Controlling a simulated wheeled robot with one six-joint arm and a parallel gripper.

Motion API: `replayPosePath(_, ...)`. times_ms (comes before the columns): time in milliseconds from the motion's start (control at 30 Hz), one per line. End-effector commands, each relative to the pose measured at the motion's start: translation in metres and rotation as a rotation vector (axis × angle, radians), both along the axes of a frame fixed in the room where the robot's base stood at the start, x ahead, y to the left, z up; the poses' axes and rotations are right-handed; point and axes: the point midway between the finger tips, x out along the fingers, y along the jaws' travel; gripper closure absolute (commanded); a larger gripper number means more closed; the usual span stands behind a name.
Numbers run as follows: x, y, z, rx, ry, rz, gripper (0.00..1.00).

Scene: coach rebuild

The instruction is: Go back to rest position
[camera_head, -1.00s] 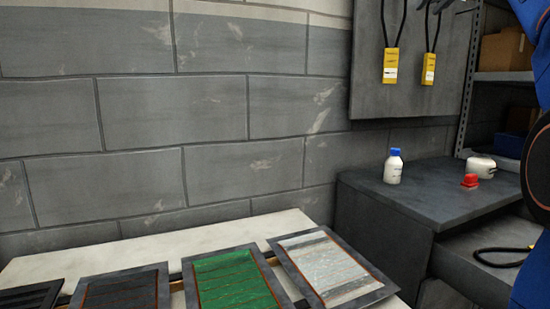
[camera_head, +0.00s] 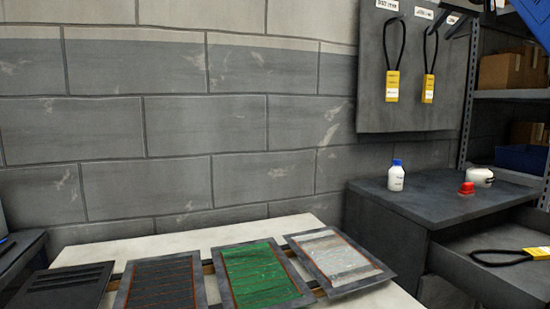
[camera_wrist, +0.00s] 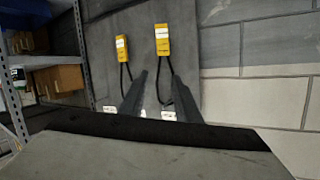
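My gripper (camera_wrist: 154,68) shows in the wrist view as two dark fingers with a gap between them. It is open and nothing is seen between the fingers. It points toward the grey board (camera_wrist: 100,40), which appears upside down there. Two yellow tags (camera_wrist: 162,40) on black cords hang on that board, beyond the fingertips. I cannot tell whether the fingers touch the board.
An open drawer (camera_head: 470,268) holds another yellow tag (camera_head: 537,252) with a black cord. A white bottle (camera_head: 396,178), a red item (camera_head: 466,188) and a white container (camera_head: 480,177) stand on the grey cabinet. Several framed panels (camera_head: 262,275) lie on a pale table. Shelving (camera_head: 510,94) is at right.

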Motion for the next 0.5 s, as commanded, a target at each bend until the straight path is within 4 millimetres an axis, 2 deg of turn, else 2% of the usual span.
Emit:
replayPosePath(267, -0.012, 0.019, -0.035, 0.006, 0.062, 0.013, 0.7)
replayPosePath(367, -0.019, 0.028, -0.055, 0.009, 0.094, 0.019, 0.7)
replayPosePath(500, -0.033, 0.045, -0.094, 0.012, 0.155, 0.034, 0.7)
